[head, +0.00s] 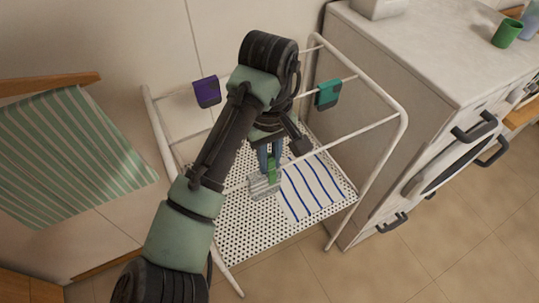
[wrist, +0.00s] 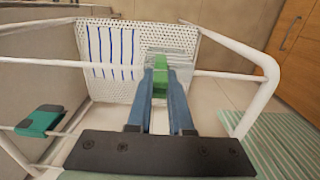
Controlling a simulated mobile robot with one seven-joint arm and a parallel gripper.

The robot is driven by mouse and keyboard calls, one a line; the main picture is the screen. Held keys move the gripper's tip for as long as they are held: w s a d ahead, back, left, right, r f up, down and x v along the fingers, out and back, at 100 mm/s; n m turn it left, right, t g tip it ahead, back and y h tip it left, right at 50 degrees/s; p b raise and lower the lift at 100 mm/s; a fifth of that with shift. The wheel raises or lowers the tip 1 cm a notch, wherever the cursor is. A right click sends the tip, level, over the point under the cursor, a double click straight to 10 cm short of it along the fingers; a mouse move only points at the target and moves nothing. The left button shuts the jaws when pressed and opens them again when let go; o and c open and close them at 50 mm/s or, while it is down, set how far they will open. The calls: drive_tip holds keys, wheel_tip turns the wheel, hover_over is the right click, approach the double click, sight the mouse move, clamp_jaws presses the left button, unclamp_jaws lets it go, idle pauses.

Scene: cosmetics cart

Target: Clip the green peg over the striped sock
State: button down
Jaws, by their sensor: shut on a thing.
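The green peg (head: 272,169) is held between the blue fingers of my gripper (head: 269,158), which is shut on it. In the wrist view the peg (wrist: 160,75) sits between the fingertips (wrist: 160,88), at the front rail of the white rack. The grey striped sock (head: 263,187) is at this rail, just below the peg in the head view. In the wrist view the sock (wrist: 176,60) shows just beyond the peg and partly behind it. The peg overlaps the sock in both views; I cannot tell whether its jaws straddle it.
The white rack (head: 399,125) has thin rails around my gripper and a perforated shelf (head: 240,222) below. A blue-striped white cloth (head: 312,187) is beside the sock. A purple piece (head: 207,92) and a teal piece (head: 327,95) hang on the back rail. A cabinet (head: 420,60) stands right.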

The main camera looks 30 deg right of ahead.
idle(0.3)
drive_tip(key=c, duration=0.7)
unclamp_jaws()
drive_tip(key=shift+c, duration=0.2)
wheel_tip(320, 180, up, 13)
